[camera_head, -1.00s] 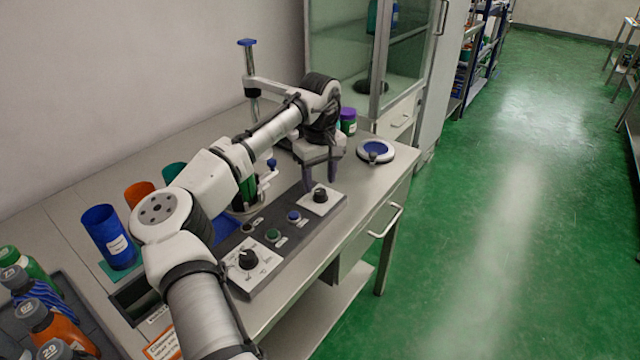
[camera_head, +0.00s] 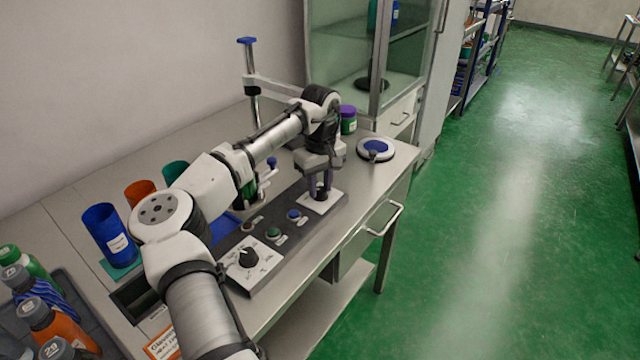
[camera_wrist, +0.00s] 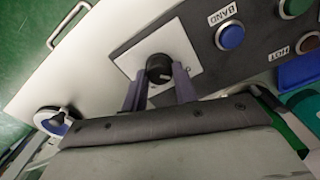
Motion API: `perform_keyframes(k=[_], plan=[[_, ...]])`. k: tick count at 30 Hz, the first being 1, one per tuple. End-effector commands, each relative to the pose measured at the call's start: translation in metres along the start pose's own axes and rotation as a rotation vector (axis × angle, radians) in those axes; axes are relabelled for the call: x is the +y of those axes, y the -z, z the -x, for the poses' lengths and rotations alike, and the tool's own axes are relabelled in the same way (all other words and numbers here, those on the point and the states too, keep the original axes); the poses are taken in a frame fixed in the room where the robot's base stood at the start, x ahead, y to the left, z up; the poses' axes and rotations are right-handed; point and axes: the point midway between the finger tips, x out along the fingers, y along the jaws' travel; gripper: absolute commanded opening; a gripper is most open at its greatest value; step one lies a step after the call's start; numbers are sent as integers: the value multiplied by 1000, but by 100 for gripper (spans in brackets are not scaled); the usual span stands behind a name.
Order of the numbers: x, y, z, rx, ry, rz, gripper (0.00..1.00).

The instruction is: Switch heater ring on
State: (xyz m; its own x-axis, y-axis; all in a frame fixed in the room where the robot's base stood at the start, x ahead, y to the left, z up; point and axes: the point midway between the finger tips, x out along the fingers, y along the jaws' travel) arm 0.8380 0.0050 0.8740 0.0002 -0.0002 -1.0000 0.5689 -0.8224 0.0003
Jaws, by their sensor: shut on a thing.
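A grey control panel (camera_head: 290,235) lies along the front of the metal bench. A black rotary knob (camera_wrist: 158,68) sits on a white plate (camera_head: 313,207) at the panel's far end. My gripper (camera_head: 321,190) points down over this plate. In the wrist view its two dark fingers stand on either side of the knob and are shut on it. In the head view the fingers hide most of the knob. A second black knob (camera_head: 249,257) sits on a white dial plate at the panel's near end.
A blue button (camera_wrist: 230,35) labelled BAND and a green button (camera_head: 273,232) lie between the knobs. A round blue-and-white device (camera_head: 375,150) stands at the bench's far right. Blue (camera_head: 108,235) and orange (camera_head: 140,193) cups stand at left. A post stands behind.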

Motion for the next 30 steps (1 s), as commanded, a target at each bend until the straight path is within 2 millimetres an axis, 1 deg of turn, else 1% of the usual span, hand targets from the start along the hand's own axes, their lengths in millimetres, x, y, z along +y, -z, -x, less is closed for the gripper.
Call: perform_keyframes(k=[5,11,17,30], plan=[[0,0,1,-2,-1,-25,6],[1,0,3,-4,-3,-117,6],[1,-1,3,-7,-3,-276,6],[1,-1,2,-4,-2,-695,6]])
